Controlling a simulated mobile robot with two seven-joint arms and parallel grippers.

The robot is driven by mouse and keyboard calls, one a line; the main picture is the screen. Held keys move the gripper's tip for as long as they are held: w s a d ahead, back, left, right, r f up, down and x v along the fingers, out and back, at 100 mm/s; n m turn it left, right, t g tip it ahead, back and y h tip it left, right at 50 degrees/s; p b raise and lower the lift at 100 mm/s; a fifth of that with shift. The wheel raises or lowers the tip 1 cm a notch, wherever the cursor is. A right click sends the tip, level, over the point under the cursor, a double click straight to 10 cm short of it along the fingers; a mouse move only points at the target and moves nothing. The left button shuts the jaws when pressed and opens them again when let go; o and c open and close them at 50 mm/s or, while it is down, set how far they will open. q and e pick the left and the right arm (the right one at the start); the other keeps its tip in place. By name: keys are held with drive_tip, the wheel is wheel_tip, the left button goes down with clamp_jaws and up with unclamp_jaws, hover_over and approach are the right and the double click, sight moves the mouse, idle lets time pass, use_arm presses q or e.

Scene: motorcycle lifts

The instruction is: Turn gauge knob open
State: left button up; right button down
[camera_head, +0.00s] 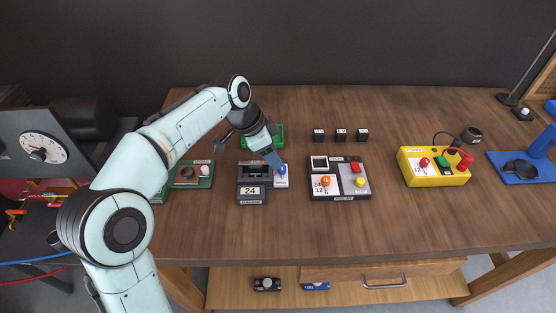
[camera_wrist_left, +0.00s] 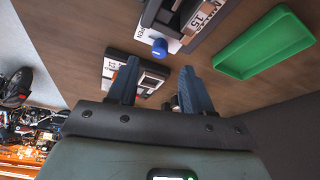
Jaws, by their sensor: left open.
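In the left wrist view the blue knob (camera_wrist_left: 160,48) sits beside a plate with the word "OPEN", on the gauge unit (camera_wrist_left: 190,18). My left gripper (camera_head: 272,157) reaches over the table just behind the knob. In the wrist view its two blue fingers (camera_wrist_left: 159,82) are apart, with nothing held between them. The knob appears beyond the fingertips, between their lines; contact is not visible.
A green tray (camera_wrist_left: 265,45) lies close to the gauge unit, partly hidden by my arm in the head view. A relay board (camera_head: 340,190) with red and yellow knobs stands to the right. A yellow box (camera_head: 433,168) is farther right. Three small black blocks (camera_head: 341,135) stand behind.

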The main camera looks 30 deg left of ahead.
use_arm(q)
drive_tip(key=p+v, duration=0.1)
drive_tip(key=v, duration=0.6)
drive_tip(key=shift+r, duration=0.25)
